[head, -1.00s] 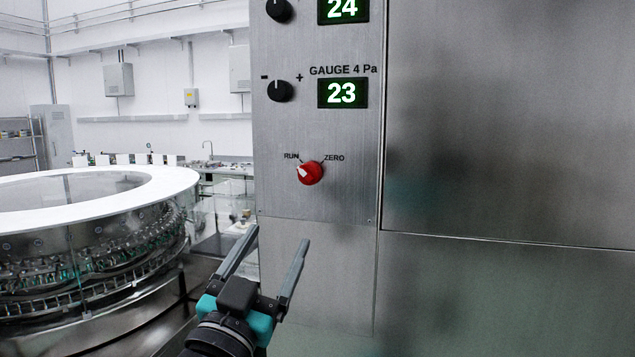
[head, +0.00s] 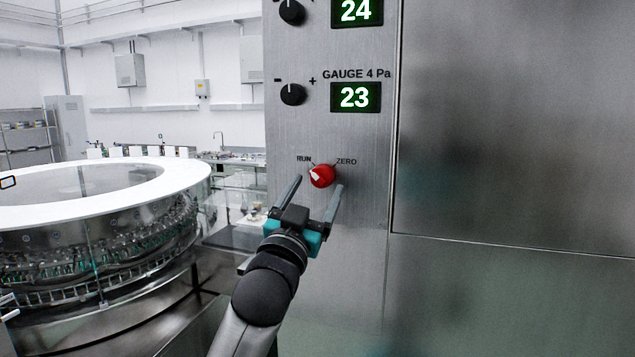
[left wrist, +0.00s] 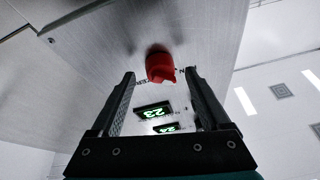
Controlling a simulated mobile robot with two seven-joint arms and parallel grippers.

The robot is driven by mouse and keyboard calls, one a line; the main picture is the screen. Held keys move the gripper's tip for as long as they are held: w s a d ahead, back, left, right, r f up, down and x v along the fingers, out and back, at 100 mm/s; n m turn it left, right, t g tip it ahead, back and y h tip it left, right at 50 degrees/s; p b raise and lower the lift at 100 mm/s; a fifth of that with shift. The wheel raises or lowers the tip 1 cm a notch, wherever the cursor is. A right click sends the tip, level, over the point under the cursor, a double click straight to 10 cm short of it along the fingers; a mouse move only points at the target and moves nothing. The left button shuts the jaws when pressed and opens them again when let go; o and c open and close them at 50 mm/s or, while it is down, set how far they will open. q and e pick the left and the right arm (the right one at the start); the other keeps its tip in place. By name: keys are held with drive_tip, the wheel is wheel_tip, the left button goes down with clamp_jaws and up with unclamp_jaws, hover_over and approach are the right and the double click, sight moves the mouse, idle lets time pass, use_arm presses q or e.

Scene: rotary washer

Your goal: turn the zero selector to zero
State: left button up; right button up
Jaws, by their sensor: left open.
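The zero selector (head: 322,176) is a red round knob with a white pointer on a steel panel (head: 350,220). Its pointer is toward the RUN label at upper left; the ZERO label is at upper right. My left gripper (head: 318,183) is open, its two fingers reaching up on either side of the knob in the head view. In the left wrist view the knob (left wrist: 160,67) shows between and just beyond the open fingertips (left wrist: 160,74). I cannot tell whether the fingers touch it. My right gripper is not in view.
Above the selector are black knobs (head: 293,94) and green displays reading 23 (head: 355,97) and 24 (head: 357,11). A round washer with a white rim (head: 180,185) stands at the left. A large steel panel (head: 515,120) fills the right.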

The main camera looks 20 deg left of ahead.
use_arm(q)
drive_tip(key=shift+x, duration=0.8)
clamp_jaws()
